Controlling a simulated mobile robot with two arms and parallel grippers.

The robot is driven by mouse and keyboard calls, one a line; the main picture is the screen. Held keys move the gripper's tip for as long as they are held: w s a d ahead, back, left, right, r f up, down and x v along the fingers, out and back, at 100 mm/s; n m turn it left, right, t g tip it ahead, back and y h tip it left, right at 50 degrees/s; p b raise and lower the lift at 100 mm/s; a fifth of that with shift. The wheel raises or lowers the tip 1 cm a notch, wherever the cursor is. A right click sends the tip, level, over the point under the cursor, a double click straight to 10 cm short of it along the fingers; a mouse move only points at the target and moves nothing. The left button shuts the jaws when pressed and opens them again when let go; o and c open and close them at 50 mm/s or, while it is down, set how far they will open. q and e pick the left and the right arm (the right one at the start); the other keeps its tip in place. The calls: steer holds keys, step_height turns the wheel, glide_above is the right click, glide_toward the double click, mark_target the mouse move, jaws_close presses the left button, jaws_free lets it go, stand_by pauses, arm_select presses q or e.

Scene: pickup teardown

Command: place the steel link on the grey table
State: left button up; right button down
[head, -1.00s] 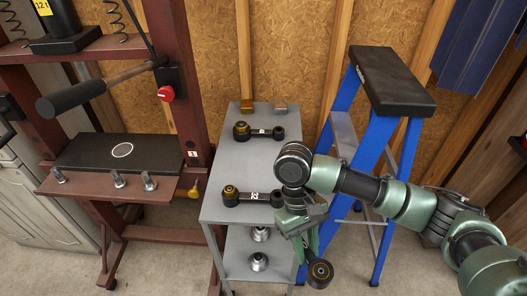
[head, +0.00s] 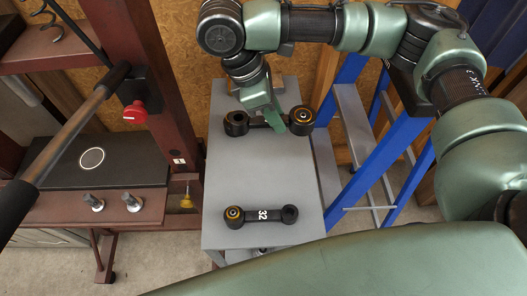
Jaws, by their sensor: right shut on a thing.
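My right gripper (head: 283,122) is shut on a dark link (head: 303,117) with a brass-coloured bushing at its right end. This is the steel link in my grip. It lies crosswise over the far part of the grey table (head: 265,170). It looks larger than the nearer link, so it seems to be above the tabletop, but I cannot tell the gap. A second dark link (head: 263,215), marked 32, lies flat on the near part of the table. My left gripper is not in view.
A dark red press frame with a black plate (head: 100,160) and a red knob (head: 135,112) stands at the left. A blue stepladder (head: 375,150) stands close at the right. Bare tabletop lies between the two links.

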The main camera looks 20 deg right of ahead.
step_height(320, 180, down, 13)
steer(key=shift+s+f+b, duration=0.1)
steer(key=shift+s+b, duration=0.05)
steer(key=shift+b, duration=0.6)
steer(key=shift+f, duration=2.65)
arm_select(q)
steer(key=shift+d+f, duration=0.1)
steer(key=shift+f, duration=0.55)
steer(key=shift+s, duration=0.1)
arm_select(e)
steer(key=c, duration=1.2)
jaws_free()
steer(key=shift+f, duration=0.15)
